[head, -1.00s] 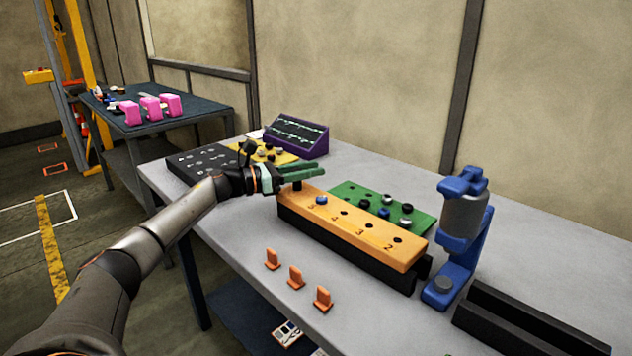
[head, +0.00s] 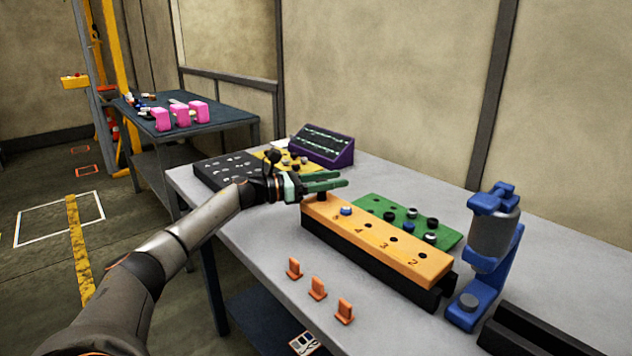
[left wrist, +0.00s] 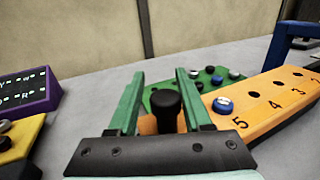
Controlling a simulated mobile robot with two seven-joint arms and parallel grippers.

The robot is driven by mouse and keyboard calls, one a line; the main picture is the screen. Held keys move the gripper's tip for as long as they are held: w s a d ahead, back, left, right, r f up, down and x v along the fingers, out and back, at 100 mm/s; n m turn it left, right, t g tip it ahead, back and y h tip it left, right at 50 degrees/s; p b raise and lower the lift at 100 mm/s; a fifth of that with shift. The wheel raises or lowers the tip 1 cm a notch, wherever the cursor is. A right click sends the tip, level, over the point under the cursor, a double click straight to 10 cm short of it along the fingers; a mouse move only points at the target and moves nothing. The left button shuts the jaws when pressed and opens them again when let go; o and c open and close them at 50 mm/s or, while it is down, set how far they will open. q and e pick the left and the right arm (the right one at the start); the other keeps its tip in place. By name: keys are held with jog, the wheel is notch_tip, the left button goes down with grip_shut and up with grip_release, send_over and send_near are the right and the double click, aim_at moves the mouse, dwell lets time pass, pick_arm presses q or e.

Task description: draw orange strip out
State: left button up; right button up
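The orange strip (head: 372,240) lies on a black channel-like base (head: 365,262) on the grey table. It has numbers, dark holes and a blue-and-white button (head: 346,210) near its far left end. It also shows in the left wrist view (left wrist: 262,112). A black knob (left wrist: 167,103) stands up at that far left end. My left gripper (head: 344,180) is over this end, its green fingers apart. In the left wrist view the knob is between the open fingers (left wrist: 160,74), with gaps showing on both sides. My right gripper is not in view.
A green board (head: 375,204) with buttons lies behind the strip. A blue stand (head: 500,255) and a black rail (head: 535,345) are at the right. Several small orange clips (head: 317,288) stand in front. A purple box (head: 322,145) and black panel (head: 222,170) are behind the arm.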

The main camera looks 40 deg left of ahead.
aim_at(308, 200)
pick_arm(q)
jog(key=b+v, duration=0.1)
jog(key=v, duration=0.4)
jog(key=shift+s+a+f, duration=0.15)
jog(key=shift+s, duration=0.2)
jog(key=v, duration=0.6)
jog(key=shift+s, duration=0.25)
jog(key=shift+a, duration=0.15)
dwell(0.3)
jog(key=shift+s, duration=0.1)
